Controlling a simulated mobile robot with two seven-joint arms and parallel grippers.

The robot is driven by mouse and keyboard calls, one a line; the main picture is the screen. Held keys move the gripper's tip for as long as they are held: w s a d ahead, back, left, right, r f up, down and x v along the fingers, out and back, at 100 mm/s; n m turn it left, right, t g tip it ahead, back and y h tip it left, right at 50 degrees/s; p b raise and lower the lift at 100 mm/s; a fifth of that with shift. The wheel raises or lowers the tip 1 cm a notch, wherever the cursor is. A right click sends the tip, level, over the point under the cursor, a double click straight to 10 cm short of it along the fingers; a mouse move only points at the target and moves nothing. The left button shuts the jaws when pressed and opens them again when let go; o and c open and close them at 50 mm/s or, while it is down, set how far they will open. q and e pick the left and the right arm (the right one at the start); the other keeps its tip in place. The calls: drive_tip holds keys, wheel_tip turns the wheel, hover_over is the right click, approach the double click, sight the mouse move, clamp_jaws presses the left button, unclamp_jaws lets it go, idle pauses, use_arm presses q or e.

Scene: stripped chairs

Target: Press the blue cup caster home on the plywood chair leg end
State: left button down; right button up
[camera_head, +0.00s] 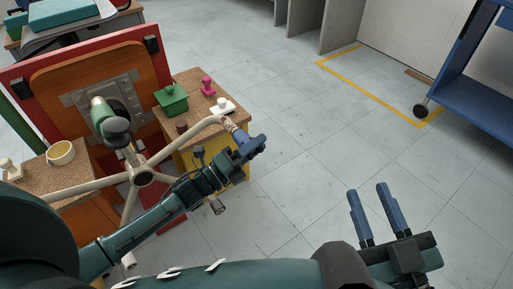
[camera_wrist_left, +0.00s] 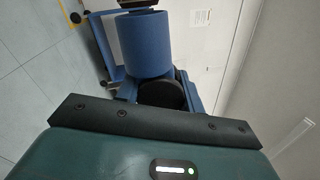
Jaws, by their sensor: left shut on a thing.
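The plywood chair (camera_head: 72,66) lies tipped over, its pale star base (camera_head: 142,175) facing me with legs spread. One pale leg ends (camera_head: 222,120) at the upper right of the base. My left gripper (camera_head: 252,148) is shut on the blue cup caster (camera_head: 238,134), right at that leg end. In the left wrist view the caster shows as a blue cup (camera_wrist_left: 145,45) with a dark wheel (camera_wrist_left: 163,94) below it. The cup meets or nearly meets the leg end; I cannot tell how far it is seated. My right gripper (camera_head: 368,214) is open and empty over the floor.
A speckled-top bench (camera_head: 195,82) behind the leg holds a green box (camera_head: 172,99), a pink item (camera_head: 207,86) and a white item (camera_head: 222,106). A blue cart (camera_head: 480,85) is at right. The floor between is clear.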

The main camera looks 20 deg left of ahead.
sight(238, 144)
use_arm(q)
drive_tip(key=shift+w+a+b, duration=0.4)
drive_tip(key=shift+w+a, duration=0.5)
drive_tip(key=shift+a, duration=0.2)
drive_tip(key=shift+w+a, duration=0.35)
drive_tip(key=shift+a, duration=0.15)
drive_tip(key=c, duration=0.8)
unclamp_jaws()
drive_tip(key=shift+s+d, duration=0.1)
